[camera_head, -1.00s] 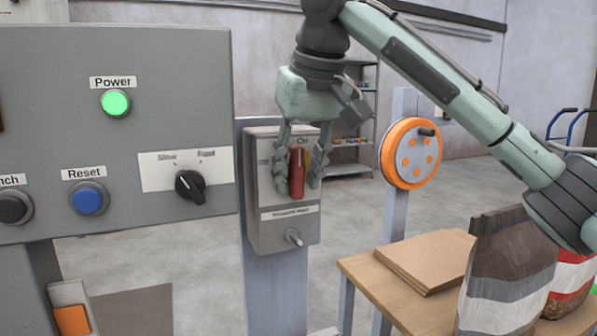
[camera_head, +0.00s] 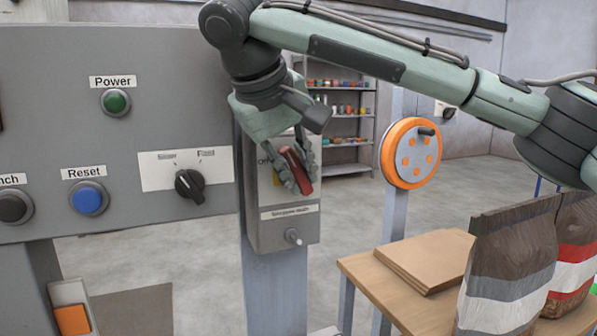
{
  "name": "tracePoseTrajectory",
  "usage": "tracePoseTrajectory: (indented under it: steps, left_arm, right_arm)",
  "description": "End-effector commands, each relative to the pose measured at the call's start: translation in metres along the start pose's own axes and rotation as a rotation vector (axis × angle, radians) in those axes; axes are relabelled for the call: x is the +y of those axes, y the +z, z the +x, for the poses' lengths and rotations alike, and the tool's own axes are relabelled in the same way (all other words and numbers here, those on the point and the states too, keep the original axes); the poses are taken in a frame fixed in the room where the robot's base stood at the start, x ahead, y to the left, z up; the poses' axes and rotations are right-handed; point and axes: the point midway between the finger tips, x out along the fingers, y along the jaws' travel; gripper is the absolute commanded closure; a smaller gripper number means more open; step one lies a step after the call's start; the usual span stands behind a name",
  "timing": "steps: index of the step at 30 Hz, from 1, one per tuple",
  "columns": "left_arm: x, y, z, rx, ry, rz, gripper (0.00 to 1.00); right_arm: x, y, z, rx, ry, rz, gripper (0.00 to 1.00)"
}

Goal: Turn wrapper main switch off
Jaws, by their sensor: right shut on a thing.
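The wrapper main switch is a grey box (camera_head: 286,233) on a post, with a red handle (camera_head: 296,169) on its front. The handle is tilted, its top leaning left. An "OFF" mark shows at the box's upper left. My right gripper (camera_head: 297,180) reaches down from above and is shut on the red handle, a finger on each side. Its palm hides the top of the box. The green Power lamp (camera_head: 115,101) on the panel at the left is dark. My left gripper is not in view.
An orange handwheel (camera_head: 410,153) is to the right. A wooden table (camera_head: 367,287) carries cardboard and bags (camera_head: 507,262).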

Motion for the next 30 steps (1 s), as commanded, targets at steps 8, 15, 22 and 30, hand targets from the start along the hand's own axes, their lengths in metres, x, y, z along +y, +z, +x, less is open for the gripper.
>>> tracePoseTrajectory:
  steps: [8, 15, 22, 30]
  left_arm:
    - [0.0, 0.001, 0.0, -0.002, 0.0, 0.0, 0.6]
    - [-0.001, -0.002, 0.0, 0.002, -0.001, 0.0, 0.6]
    - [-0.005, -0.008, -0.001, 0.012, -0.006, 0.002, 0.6]
    - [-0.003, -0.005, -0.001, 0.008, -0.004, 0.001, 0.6]
  right_arm:
    - [0.001, -0.003, -0.002, 0.01, 0.005, 0.002, 1.0]
    - [0.001, -0.003, -0.002, 0.01, 0.003, 0.002, 0.62]
    - [0.0, -0.001, -0.002, 0.006, 0.004, 0.0, 0.62]
    - [0.001, -0.002, -0.034, 0.01, 0.008, 0.001, 0.62]
